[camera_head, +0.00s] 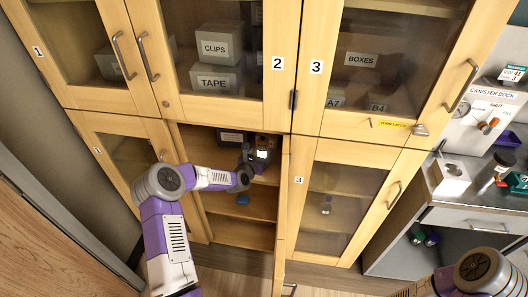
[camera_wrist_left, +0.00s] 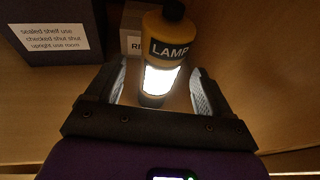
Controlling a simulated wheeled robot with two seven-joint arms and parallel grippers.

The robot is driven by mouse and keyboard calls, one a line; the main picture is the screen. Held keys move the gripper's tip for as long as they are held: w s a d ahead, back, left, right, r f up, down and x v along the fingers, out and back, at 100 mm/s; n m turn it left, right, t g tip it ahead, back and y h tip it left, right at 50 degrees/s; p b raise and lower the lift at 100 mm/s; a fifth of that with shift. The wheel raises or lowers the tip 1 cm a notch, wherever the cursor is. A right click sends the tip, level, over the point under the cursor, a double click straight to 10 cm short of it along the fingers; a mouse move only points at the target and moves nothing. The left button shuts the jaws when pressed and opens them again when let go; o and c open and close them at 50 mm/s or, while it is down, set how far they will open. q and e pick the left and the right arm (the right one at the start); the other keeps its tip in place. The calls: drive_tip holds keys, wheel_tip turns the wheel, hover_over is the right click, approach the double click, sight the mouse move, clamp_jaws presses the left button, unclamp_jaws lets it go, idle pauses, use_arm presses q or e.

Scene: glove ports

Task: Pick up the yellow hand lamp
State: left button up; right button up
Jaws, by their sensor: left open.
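The yellow hand lamp (camera_wrist_left: 164,82) shows in the left wrist view, with a black cap, a black LAMP label and a bright lit window. My left gripper (camera_wrist_left: 160,78) is open, with one finger on each side of the lamp's lit part. I cannot tell whether either finger touches it. In the head view my left gripper (camera_head: 262,148) is inside the open middle lower cupboard, at its upper shelf. A bright patch shows there, but the lamp's yellow body cannot be made out. My right arm shows at the bottom right; its gripper is out of view.
A dark box (camera_wrist_left: 58,32) with a shelf-use label stands left of the lamp, and a grey box (camera_wrist_left: 134,40) is behind it. The cupboard's open door (camera_head: 282,235) stands just right of the opening. A small blue thing (camera_head: 242,199) lies on the lower shelf.

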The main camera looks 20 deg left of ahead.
use_arm(q)
drive_tip(key=shift+b+x, duration=0.4)
drive_tip(key=shift+x, duration=2.3)
drive_tip(key=shift+r, duration=0.2)
drive_tip(key=c, duration=1)
drive_tip(key=shift+c, duration=0.5)
drive_tip(key=shift+r, duration=0.15)
